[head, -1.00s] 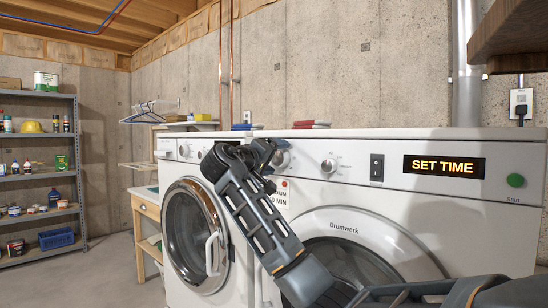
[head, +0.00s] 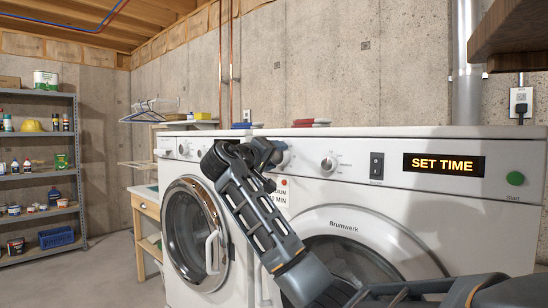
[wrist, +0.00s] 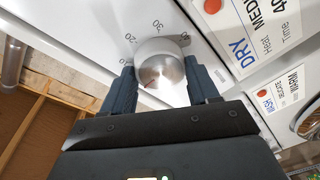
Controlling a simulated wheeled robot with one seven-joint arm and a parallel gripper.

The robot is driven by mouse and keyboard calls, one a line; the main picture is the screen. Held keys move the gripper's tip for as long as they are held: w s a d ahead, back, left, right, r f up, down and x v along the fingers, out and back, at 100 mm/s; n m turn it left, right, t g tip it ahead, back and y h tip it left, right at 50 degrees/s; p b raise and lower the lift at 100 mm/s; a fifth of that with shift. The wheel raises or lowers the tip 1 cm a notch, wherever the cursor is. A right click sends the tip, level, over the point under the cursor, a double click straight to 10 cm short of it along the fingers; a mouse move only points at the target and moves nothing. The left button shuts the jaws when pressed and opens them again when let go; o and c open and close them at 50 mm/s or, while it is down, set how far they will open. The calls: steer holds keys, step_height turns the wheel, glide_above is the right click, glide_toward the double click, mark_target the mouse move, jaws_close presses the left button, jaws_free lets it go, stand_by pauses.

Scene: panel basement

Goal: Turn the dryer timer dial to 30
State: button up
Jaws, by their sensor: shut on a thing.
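The dryer (head: 400,210) is the white right-hand machine, its display (head: 443,165) reading "SET TIME". The timer dial (wrist: 160,68), a round silver knob, sits between the two dark fingers of my gripper (wrist: 162,82) in the wrist view. The gripper is shut on it, one finger on each side. Printed numbers including 20, 30 and 40 curve around its far side. A thin reddish mark shows on the knob's lower left; I cannot tell surely which number it indicates. In the head view my arm hides most of this dial and the gripper (head: 266,152).
A second dial (head: 328,163), a black rocker switch (head: 376,166) and a green start button (head: 515,178) lie to the right on the panel. A card (wrist: 258,35) reads "DRY", heat "MEDIUM". The washer (head: 195,220) stands left; a wooden shelf (head: 510,35) overhangs upper right.

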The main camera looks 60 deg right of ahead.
steer(key=shift+f+b, duration=0.2)
steer(key=shift+b, duration=0.2)
steer(key=shift+f+m+b, duration=0.15)
steer(key=shift+m+b, duration=0.65)
steer(key=m+b, duration=0.3)
steer(key=b, duration=0.1)
steer(key=shift+m+h, duration=0.3)
steer(key=m+b, duration=0.3)
steer(key=m, duration=0.1)
steer(key=shift+a+g+b, duration=0.1)
steer(key=shift+g+b, duration=0.3)
steer(key=m+g+b, duration=0.1)
steer(key=m+b, duration=0.2)
steer(key=m, duration=0.2)
steer(key=shift+h+b, duration=0.4)
steer(key=m+b, duration=0.1)
steer(key=m, duration=0.2)
steer(key=m+g+b, duration=0.1)
steer(key=m+b, duration=0.1)
steer(key=m, duration=0.2)
steer(key=shift+s+g, duration=0.1)
steer(key=shift+g, duration=0.2)
steer(key=m+b, duration=0.1)
steer(key=m, duration=0.3)
steer(key=shift+g+y, duration=0.3)
steer(key=shift+y, duration=0.1)
steer(key=shift+m+g+b, duration=0.3)
steer(key=shift+m+b, duration=0.1)
steer(key=shift+m, duration=1.7)
